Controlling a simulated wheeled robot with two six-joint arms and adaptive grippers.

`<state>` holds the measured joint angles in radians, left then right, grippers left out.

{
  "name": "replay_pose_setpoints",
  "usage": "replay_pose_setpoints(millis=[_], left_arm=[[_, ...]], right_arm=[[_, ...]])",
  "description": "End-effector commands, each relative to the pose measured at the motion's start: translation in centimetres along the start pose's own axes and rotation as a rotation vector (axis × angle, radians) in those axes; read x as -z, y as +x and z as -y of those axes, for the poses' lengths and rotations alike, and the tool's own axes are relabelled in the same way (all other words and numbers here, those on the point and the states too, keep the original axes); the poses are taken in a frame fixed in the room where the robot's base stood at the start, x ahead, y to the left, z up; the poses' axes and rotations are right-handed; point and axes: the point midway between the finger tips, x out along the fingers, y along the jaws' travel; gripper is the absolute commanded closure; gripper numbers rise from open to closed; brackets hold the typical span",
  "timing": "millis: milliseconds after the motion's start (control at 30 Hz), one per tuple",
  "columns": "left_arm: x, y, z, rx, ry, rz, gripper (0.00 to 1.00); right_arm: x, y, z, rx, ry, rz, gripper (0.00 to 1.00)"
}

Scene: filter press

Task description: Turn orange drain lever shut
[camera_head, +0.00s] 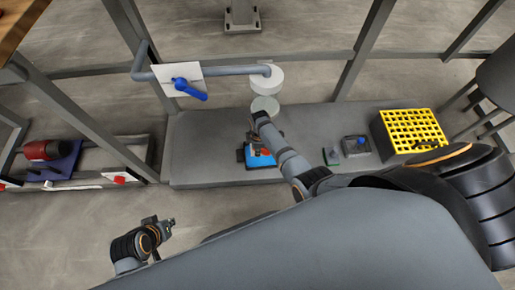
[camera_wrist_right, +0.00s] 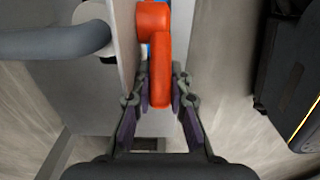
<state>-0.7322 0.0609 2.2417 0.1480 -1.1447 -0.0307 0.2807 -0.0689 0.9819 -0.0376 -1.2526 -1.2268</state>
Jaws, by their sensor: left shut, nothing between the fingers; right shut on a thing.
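The orange drain lever (camera_wrist_right: 160,75) fills the upper middle of the right wrist view. It points down the picture, between the two fingers of my right gripper (camera_wrist_right: 160,97). My right gripper is shut on the lever's free end. In the head view my right gripper (camera_head: 258,142) is above a blue part on the grey platform, and the arm hides most of the lever there. My left gripper (camera_head: 165,227) is at the lower left, shut and empty, away from the platform.
A blue-handled valve (camera_head: 188,89) sits on a grey pipe above the platform (camera_head: 205,150). A white cylinder (camera_head: 266,82) hangs at the pipe's end. A yellow grid crate (camera_head: 413,130) stands at right. A red motor-like part (camera_head: 42,150) is at far left.

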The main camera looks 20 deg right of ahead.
Motion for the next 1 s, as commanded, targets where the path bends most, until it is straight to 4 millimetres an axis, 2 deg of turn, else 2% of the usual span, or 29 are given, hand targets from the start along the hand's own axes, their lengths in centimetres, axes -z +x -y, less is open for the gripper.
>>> replay_pose_setpoints(millis=[633,667,800,1000], left_arm=[[0.69,-0.24,0.11,0.005,0.004,0.001,1.0],[0.69,-0.24,0.11,0.005,0.004,0.0,1.0],[0.58,-0.24,0.1,0.005,0.004,0.002,1.0],[0.18,-0.24,0.09,0.004,0.003,0.009,1.0]], right_arm=[[0.13,0.33,0.07,0.001,0.0,0.049,1.0],[0.13,0.34,0.07,0.002,0.0,0.049,0.8],[0.14,0.32,0.06,0.001,0.0,0.048,0.61],[0.15,0.28,0.02,0.001,0.001,0.048,0.58]])
